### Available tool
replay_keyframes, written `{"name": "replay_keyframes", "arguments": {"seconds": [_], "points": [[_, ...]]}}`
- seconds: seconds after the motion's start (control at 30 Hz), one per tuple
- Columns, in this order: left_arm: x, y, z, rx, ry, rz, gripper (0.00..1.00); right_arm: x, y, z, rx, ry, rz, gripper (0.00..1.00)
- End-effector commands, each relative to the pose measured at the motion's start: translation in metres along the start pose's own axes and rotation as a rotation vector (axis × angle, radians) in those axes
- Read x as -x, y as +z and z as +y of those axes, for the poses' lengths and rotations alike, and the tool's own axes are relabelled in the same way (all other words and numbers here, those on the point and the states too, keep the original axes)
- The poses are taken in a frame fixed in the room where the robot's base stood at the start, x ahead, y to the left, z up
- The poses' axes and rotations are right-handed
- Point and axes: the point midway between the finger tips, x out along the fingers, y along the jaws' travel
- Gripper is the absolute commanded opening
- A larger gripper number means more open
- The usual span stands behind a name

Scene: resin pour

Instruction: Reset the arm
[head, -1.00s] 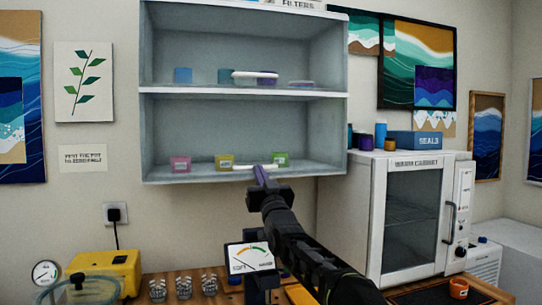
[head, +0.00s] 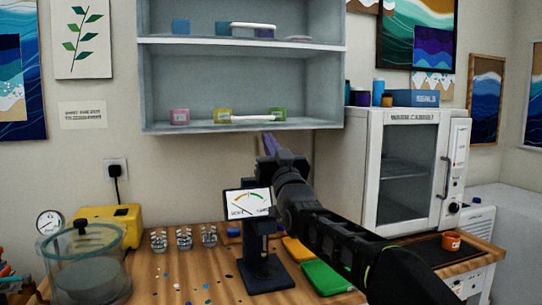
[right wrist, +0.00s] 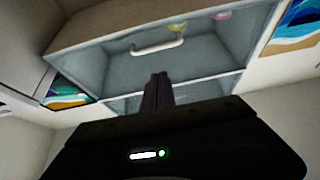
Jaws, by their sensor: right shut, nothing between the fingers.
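My right gripper (head: 269,143) is raised in front of the wall, just below the shelf unit's lower edge in the head view. Its purple-grey fingers are together with nothing between them. In the right wrist view the closed fingers (right wrist: 158,90) point toward the shelf unit (right wrist: 205,60). A white bar-shaped item (head: 253,120) lies on the lower shelf, between a yellow pot (head: 222,116) and a green pot (head: 278,114). A pink pot (head: 179,117) stands to their left. My left gripper is not in view.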

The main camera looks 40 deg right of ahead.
Motion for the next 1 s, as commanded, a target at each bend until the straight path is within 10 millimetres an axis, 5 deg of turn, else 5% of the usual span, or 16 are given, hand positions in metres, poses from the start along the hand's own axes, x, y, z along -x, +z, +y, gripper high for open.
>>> {"name": "replay_keyframes", "arguments": {"seconds": [0.77,0.87,1.0], "points": [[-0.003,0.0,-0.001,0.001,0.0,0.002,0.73,0.012,0.004,-0.003,-0.003,-0.004,-0.006,0.0],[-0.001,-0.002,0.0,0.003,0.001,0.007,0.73,0.011,0.016,-0.015,-0.015,-0.025,-0.031,0.0],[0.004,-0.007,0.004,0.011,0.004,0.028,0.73,0.013,0.056,-0.059,-0.054,-0.095,-0.119,0.0]]}}
